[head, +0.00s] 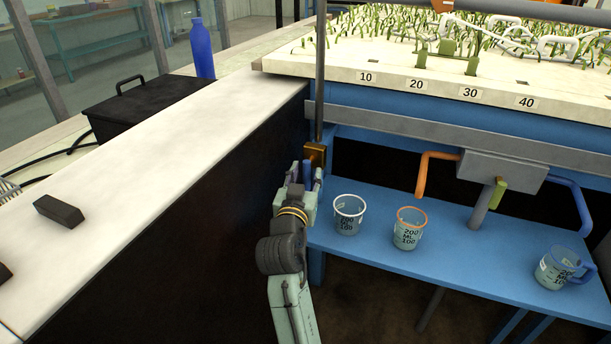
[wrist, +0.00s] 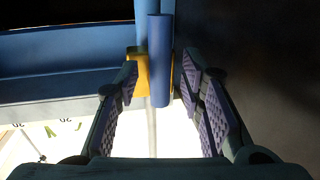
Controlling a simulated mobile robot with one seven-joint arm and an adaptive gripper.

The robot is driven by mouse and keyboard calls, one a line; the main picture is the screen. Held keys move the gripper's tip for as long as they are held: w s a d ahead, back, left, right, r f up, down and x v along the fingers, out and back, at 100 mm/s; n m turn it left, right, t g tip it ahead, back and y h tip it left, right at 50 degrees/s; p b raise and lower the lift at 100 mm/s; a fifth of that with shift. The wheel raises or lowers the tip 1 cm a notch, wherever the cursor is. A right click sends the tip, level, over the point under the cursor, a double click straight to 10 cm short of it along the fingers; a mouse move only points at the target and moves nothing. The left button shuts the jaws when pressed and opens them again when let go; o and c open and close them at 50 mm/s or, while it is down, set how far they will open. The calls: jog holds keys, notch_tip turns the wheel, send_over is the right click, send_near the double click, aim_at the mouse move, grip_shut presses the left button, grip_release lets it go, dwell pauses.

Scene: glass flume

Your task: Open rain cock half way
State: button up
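The rain cock has a brass body (head: 316,153) at the foot of a thin upright pipe (head: 320,80), near the left end of the blue frame. Its brass also shows in the wrist view (wrist: 141,75). A blue lever handle (wrist: 159,60) lies in front of the brass in the wrist view. My gripper (head: 305,174) is right at the cock in the head view. In the wrist view my gripper (wrist: 158,80) is open, with one finger on each side of the handle and visible gaps. In the head view the fingers partly hide the handle.
A dark wall topped by a white ledge (head: 180,135) stands close on the left of my arm. Measuring cups (head: 348,215), (head: 409,229), (head: 564,267) stand on the blue shelf (head: 450,265) to the right. An orange spout (head: 424,172) hangs above it. The planted tray (head: 430,80) is overhead.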

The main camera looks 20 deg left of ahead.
grip_shut()
dwell(0.7)
